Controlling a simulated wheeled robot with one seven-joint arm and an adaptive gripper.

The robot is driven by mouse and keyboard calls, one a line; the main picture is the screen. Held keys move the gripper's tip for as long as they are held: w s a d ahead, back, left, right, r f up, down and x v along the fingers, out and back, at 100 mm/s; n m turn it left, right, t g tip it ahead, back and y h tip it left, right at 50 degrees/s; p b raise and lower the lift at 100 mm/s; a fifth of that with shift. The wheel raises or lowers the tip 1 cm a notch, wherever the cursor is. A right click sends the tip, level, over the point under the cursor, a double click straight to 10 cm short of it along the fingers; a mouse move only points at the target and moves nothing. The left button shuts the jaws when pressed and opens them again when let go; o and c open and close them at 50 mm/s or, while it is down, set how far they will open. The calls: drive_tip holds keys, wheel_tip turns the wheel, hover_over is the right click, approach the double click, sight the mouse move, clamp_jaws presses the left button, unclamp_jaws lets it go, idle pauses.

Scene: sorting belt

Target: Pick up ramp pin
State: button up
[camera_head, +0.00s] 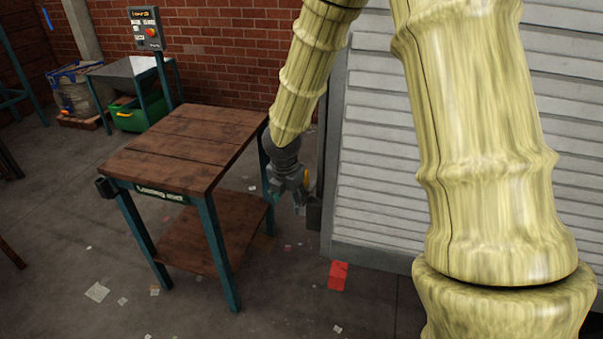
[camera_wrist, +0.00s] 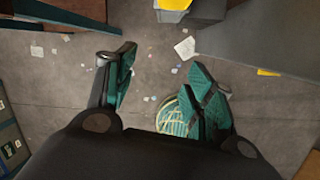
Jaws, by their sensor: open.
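I cannot pick out a ramp pin for sure in either view. In the head view my gripper (camera_head: 291,187) hangs low between the wooden workbench and the grey slatted panel, small and partly dark. In the wrist view my gripper (camera_wrist: 163,68) is open, its green-padded fingers wide apart, with bare floor between them. A round green and yellow ribbed thing (camera_wrist: 172,116) shows beside the right finger, which partly hides it; I cannot tell what it is. A small yellow piece (camera_head: 306,178) shows right beside the gripper in the head view.
The wooden workbench (camera_head: 190,140) with a lower shelf stands left of the gripper. The grey slatted panel (camera_head: 375,200) stands close on its right. A red block (camera_head: 338,275) sits on the floor by the panel. Paper scraps (camera_head: 97,291) litter otherwise open floor.

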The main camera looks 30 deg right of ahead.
drive_tip(key=w+d+r+n+h+p, duration=0.25)
drive_tip(key=d+r, duration=0.25)
drive_tip(key=r, duration=0.5)
drive_tip(key=shift+t+y, duration=0.4)
drive_tip(key=shift+y, duration=0.05)
drive_tip(key=shift+w+p+x, duration=0.15)
drive_tip(key=shift+p+x, duration=0.25)
drive_tip(key=shift+x, duration=2.2)
drive_tip(key=shift+w+p+x, duration=0.1)
drive_tip(key=shift+p+x, duration=0.3)
drive_tip(key=shift+x, duration=2.2)
drive_tip(key=shift+r, duration=0.1)
clamp_jaws()
